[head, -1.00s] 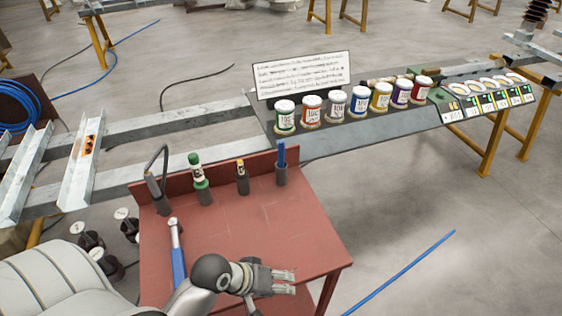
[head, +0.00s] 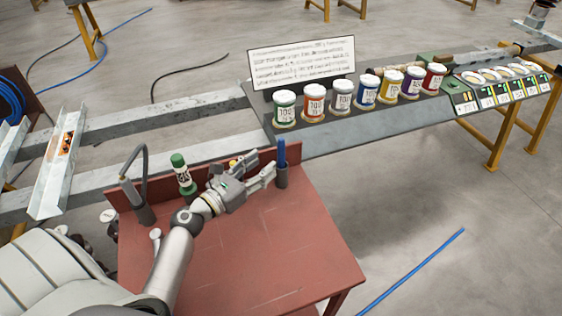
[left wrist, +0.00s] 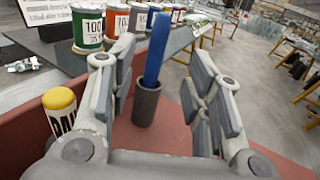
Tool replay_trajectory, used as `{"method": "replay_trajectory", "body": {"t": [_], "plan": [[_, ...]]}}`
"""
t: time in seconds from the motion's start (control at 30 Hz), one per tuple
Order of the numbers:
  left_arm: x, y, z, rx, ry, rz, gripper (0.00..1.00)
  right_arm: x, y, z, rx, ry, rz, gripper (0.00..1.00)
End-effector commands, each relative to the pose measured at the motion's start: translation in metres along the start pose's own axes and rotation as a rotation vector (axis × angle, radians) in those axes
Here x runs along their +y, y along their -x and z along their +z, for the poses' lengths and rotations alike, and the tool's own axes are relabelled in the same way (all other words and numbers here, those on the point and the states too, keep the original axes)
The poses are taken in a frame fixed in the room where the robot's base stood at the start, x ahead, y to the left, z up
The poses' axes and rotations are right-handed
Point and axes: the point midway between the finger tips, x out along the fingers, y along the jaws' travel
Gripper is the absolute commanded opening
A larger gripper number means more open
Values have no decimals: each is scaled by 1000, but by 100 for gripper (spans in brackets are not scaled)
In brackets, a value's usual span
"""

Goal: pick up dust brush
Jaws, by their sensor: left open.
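A blue upright handle (head: 282,153), which I take for the dust brush, stands in a dark grey cup (head: 282,177) at the red table's back right corner. In the left wrist view the blue handle (left wrist: 157,48) rises from the cup (left wrist: 146,104) between the spread fingers. Any bristles are hidden. My left gripper (head: 263,164) is open and empty, just left of the handle and pointing at it. The handle appears free of both fingers. My right gripper is not in view.
Several labelled jars (head: 313,102) line the bench behind. The red table's front (head: 270,255) is clear.

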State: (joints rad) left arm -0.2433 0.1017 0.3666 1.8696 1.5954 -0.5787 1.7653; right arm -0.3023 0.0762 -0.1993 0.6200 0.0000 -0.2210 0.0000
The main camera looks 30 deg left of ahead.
Motion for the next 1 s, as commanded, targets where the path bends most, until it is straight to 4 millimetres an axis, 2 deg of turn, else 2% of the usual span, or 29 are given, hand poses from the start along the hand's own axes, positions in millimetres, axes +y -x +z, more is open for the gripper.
{"method": "replay_trajectory", "body": {"t": [0.13,0.43,0.73,1.0], "plan": [[0,-23,2,-1,-2,-2,45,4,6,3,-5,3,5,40],[0,-43,-2,1,-4,-3,45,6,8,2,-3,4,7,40],[3,-80,-9,0,-5,-4,45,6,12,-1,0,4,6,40],[3,-88,-11,2,-6,-4,45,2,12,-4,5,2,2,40]]}}
